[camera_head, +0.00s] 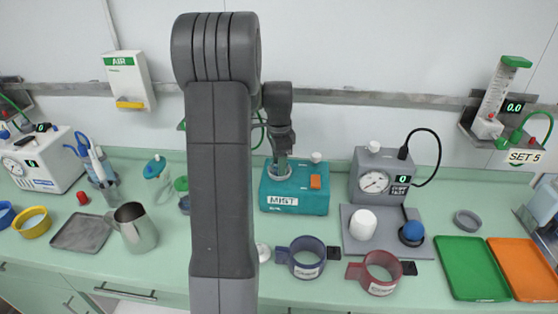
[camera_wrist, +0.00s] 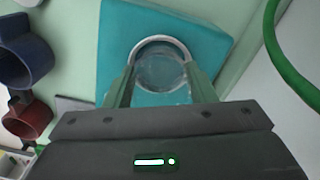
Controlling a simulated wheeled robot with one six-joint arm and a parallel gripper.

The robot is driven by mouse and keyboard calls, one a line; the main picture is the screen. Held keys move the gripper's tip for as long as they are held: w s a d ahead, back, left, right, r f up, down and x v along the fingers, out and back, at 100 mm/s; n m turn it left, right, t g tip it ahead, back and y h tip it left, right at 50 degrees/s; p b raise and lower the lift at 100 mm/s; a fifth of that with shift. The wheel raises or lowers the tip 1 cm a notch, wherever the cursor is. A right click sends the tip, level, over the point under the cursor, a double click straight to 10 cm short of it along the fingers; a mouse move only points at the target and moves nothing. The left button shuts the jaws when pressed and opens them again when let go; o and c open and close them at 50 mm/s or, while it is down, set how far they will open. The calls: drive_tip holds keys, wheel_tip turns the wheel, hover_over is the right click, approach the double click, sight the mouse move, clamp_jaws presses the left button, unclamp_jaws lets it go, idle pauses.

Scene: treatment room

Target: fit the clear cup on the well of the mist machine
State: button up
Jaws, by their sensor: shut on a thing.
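The teal mist machine (camera_head: 308,207) stands on the counter right of my arm, with a MIST label and an orange block on it. Its teal top also fills the middle of the wrist view (camera_wrist: 207,30). My gripper (camera_head: 281,165) points down over the left part of its top. In the wrist view, its two green fingers (camera_wrist: 160,85) are shut on the clear cup (camera_wrist: 160,70). The cup lies within the outline of the pale ring of the well (camera_wrist: 160,39). I cannot tell whether the cup is seated or just above it.
A grey gauge machine (camera_head: 378,174) stands close on the right, with a grey tray (camera_head: 372,240) before it. Blue (camera_head: 307,258) and red (camera_head: 381,272) cuffs lie in front. A green hose (camera_wrist: 285,60) runs near my gripper. My arm hides part of the counter.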

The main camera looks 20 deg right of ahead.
drive_tip(key=o, duration=1.1)
drive_tip(key=shift+r, duration=0.1)
wheel_tip(320, 180, up, 7)
drive_tip(key=p, duration=0.5)
drive_tip(key=shift+f, duration=0.2)
wheel_tip(320, 180, down, 7)
drive_tip(key=b, duration=0.5)
drive_tip(key=shift+r, duration=0.1)
drive_tip(key=shift+r, duration=0.15)
